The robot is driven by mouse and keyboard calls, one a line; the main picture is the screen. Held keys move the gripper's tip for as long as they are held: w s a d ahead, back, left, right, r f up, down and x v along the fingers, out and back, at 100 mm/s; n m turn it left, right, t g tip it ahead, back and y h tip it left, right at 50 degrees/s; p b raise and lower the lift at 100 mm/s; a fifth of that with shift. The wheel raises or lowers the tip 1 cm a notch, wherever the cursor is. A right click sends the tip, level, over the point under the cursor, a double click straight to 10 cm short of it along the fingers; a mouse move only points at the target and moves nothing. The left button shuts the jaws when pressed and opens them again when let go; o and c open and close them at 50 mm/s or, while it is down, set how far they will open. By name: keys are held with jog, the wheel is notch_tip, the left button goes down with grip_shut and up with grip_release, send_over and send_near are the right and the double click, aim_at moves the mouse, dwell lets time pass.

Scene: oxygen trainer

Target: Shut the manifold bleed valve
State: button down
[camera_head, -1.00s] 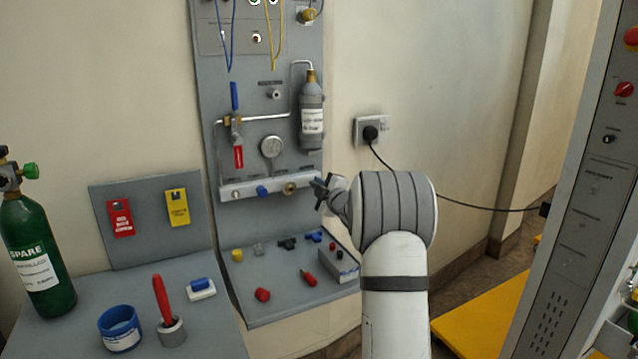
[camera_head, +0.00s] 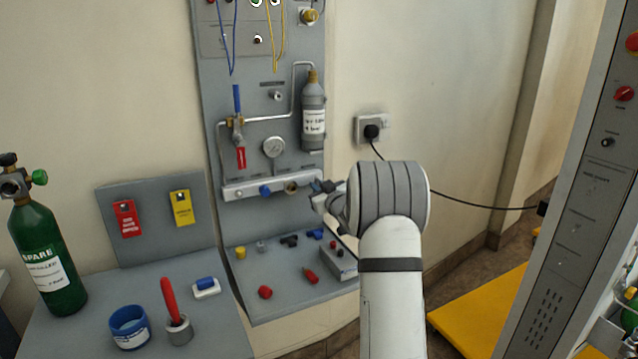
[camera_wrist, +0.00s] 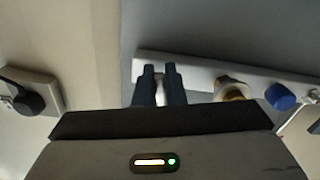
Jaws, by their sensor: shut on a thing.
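The manifold (camera_head: 240,191) is a pale grey bar across the lower part of the wall panel. It carries a blue knob (camera_head: 265,190) and a brass fitting (camera_head: 291,187). My gripper (camera_head: 316,187) is at the bar's right end, mostly hidden by my own wrist. In the wrist view, my gripper's two dark fingers (camera_wrist: 161,72) are shut on a small pale metal piece (camera_wrist: 160,88) at the bar's end, which I take for the bleed valve handle. Its turn position is hidden. The brass fitting (camera_wrist: 232,88) and blue knob (camera_wrist: 280,97) stand beside it, apart from the fingers.
A gauge (camera_head: 273,147), a red-handled lever (camera_head: 241,157) and a grey bottle (camera_head: 313,115) are above the bar. A shelf (camera_head: 285,305) with small loose parts is below. A wall socket (camera_head: 371,128) with a plugged cable is to the right.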

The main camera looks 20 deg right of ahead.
jog(key=shift+a+m+p, duration=0.1)
jog(key=shift+m+p, duration=0.35)
jog(key=shift+m, duration=0.75)
jog(key=c, duration=1.5)
grip_release()
jog(key=s, duration=0.7)
jog(key=shift+s+d, duration=0.2)
jog(key=shift+s, duration=0.2)
